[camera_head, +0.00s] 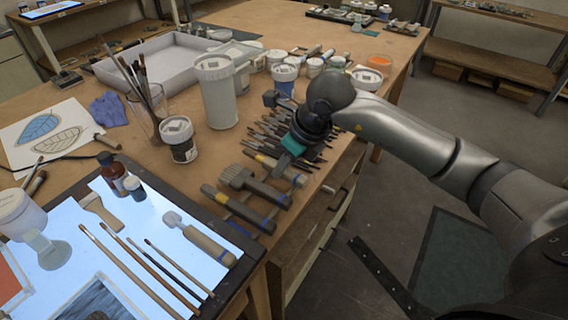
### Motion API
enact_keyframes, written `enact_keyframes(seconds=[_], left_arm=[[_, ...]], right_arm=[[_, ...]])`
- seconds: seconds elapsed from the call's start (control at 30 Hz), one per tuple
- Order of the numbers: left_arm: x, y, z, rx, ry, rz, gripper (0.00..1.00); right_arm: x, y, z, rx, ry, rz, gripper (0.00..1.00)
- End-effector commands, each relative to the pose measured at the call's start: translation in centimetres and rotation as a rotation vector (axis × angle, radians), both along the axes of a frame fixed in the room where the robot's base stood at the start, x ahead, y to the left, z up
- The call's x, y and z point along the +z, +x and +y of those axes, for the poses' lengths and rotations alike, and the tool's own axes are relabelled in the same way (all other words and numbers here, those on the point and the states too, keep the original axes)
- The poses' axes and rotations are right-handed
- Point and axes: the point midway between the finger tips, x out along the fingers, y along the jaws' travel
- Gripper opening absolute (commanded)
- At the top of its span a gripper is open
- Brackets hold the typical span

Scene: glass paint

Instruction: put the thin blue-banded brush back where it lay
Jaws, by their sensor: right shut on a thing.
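My right gripper (287,154) comes in from the right and points down at the tools along the table's right edge. It is shut, and its teal fingertips meet a thin brush (266,162) with a blue band near its right end (300,181). The brush lies slantwise, close above or on the table; I cannot tell which. The fingers and wrist hide part of it. My left gripper is out of view.
Two thicker blue-banded tools (252,187) (238,208) lie just in front. A dense row of thin tools (262,135) lies behind. Jars (179,140) and a tall white container (217,95) stand left. A lit panel (150,217) with several brushes is at front left.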

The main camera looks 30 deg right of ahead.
Motion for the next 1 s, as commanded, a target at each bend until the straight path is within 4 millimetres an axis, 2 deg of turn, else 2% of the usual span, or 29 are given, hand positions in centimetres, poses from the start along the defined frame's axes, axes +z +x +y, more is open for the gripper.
enact_keyframes(seconds=[0.93, 0.97, 1.0], left_arm=[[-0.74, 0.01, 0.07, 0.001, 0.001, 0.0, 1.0], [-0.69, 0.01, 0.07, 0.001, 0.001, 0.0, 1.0], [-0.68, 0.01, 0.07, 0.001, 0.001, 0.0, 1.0]], right_arm=[[-0.63, 0.03, -0.02, 0.0, 0.0, -0.001, 0.0], [-0.59, 0.03, -0.02, 0.0, 0.0, -0.001, 0.3], [-0.58, 0.03, -0.01, 0.0, 0.0, -0.001, 0.34]])
